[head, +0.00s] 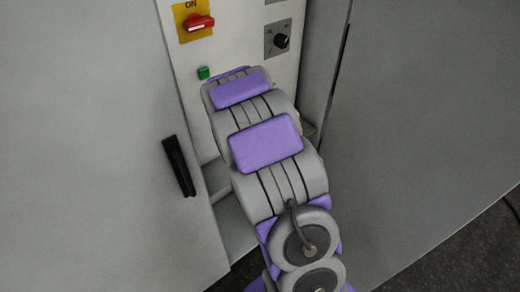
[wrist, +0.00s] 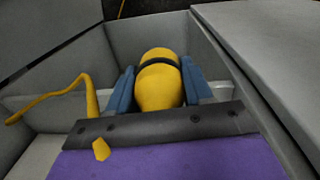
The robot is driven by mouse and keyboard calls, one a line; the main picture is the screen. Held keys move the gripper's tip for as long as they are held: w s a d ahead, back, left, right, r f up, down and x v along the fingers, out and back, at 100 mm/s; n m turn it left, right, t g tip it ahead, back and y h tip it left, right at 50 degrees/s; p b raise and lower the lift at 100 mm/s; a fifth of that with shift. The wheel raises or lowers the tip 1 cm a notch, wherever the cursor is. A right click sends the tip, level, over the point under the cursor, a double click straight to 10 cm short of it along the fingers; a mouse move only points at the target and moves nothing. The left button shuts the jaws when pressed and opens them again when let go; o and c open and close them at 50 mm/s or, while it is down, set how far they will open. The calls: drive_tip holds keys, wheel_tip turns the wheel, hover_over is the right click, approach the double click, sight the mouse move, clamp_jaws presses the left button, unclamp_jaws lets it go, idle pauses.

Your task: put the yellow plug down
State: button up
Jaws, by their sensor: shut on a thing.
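The yellow plug (wrist: 157,88) is in the wrist view, a rounded yellow body with a black band near its far end. My gripper (wrist: 158,85) has its two blue fingers on either side of the plug and is shut on it. A yellow cable (wrist: 60,92) curves out to the left of the gripper, and a short yellow piece shows below the dark bar. In the head view my arm reaches toward the cabinet and hides the gripper and the plug. What lies directly under the plug is hidden.
Grey walls (wrist: 150,30) surround the plug like an open recess in the wrist view. In the head view the cabinet panel has a red rotary switch (head: 199,22), a black knob (head: 281,41) and a green button (head: 203,72). A grey door with a black handle (head: 179,166) stands left.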

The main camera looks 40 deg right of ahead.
drive_tip(key=s+a, duration=0.2)
drive_tip(key=a, duration=0.2)
drive_tip(key=shift+m+y, duration=0.3)
drive_tip(key=w+d+b, duration=0.1)
drive_tip(key=w, duration=0.4)
drive_tip(key=w+d, duration=0.2)
drive_tip(key=w, duration=0.3)
drive_tip(key=w+d+f+b, duration=0.1)
drive_tip(key=w, duration=0.4)
drive_tip(key=shift+w+d+f+b, duration=0.1)
drive_tip(key=shift+w+d+b, duration=0.1)
drive_tip(key=shift+b, duration=0.1)
drive_tip(key=shift+f+b, duration=0.7)
drive_tip(key=shift+f, duration=1.1)
drive_tip(key=o, duration=1.4)
drive_tip(key=shift+r, duration=0.15)
